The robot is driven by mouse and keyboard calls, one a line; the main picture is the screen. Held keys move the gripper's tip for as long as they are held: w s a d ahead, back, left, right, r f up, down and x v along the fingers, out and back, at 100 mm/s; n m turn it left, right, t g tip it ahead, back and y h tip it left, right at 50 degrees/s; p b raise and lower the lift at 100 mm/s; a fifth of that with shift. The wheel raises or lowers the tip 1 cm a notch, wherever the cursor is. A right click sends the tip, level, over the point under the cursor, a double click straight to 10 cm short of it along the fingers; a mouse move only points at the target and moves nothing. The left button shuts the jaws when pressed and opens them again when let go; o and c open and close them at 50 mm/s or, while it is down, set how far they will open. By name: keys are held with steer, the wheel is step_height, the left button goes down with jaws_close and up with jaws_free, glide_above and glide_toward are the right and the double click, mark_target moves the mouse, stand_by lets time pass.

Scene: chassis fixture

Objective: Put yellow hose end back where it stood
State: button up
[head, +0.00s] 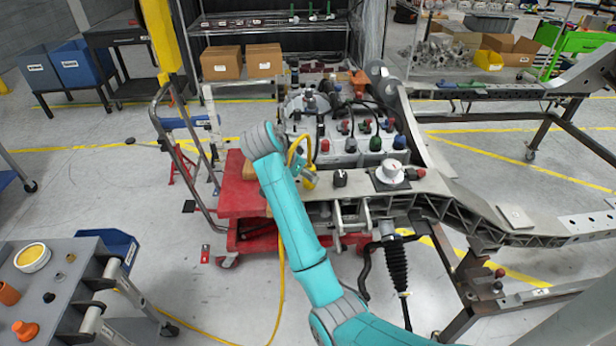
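A yellow hose (292,153) arches up just right of my arm's wrist, over the front left of the grey engine-like unit. A yellow piece (309,181), perhaps the hose end, shows low beside my teal forearm, near the left end of the chassis beam (402,184). I cannot tell whether it is held or rests on something. My grey wrist is above the red cart (235,190). My gripper's fingers are hidden behind my own arm.
A black knob (340,178) and a white round dial (391,171) stand on the beam, close right of the yellow piece. A yellow line (279,290) trails down to the floor. A grey bench (75,285) stands at the lower left. Open floor lies between bench and cart.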

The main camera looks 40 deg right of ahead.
steer(key=shift+v, duration=1.35)
steer(key=shift+s, duration=0.1)
